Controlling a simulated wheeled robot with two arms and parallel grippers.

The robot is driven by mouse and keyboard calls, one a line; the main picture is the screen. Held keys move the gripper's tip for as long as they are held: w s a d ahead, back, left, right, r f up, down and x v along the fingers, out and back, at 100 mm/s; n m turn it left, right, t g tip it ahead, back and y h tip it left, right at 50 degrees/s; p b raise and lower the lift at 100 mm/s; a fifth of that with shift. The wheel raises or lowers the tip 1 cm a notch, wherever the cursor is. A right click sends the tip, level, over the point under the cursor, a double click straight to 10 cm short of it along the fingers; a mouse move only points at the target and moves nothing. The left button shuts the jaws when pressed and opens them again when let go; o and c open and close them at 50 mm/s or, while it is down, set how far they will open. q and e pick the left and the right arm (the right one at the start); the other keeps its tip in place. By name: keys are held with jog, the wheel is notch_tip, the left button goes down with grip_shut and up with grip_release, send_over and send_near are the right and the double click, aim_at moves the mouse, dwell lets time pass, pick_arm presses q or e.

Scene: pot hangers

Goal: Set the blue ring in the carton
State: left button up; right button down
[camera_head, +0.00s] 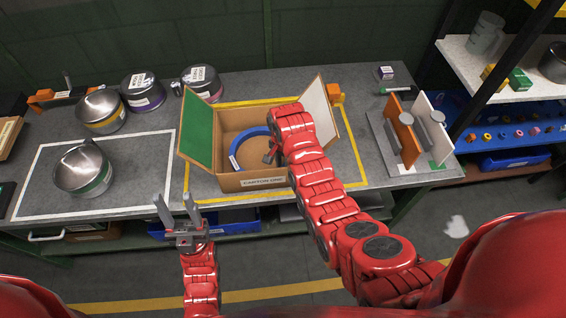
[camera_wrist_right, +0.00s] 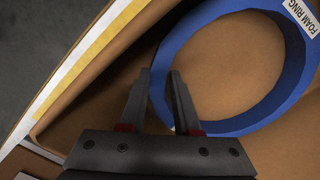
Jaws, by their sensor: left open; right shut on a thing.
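The blue ring (camera_head: 242,138), labelled foam ring, is inside the open cardboard carton (camera_head: 229,184). It appears to lie flat at or near the carton floor; whether it touches the floor I cannot tell. My right gripper (camera_head: 271,156) reaches down into the carton and is shut on the ring's wall. In the right wrist view the ring (camera_wrist_right: 187,36) passes between the fingers (camera_wrist_right: 162,98). My red right arm hides part of the ring and of the carton's right side. My left gripper (camera_head: 176,203) is open and empty in front of the table edge.
The carton's green flap (camera_head: 199,126) and white flap (camera_head: 317,109) stand open. Several lidded pots, one of them (camera_head: 83,168) in a white outline, stand left. A rack with upright panels (camera_head: 402,132) stands right. Shelves (camera_head: 485,65) are farther right.

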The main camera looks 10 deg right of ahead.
jog(key=shift+r, duration=0.1)
jog(key=shift+f, duration=0.2)
jog(key=c, duration=0.6)
grip_release()
jog(key=shift+r, duration=0.1)
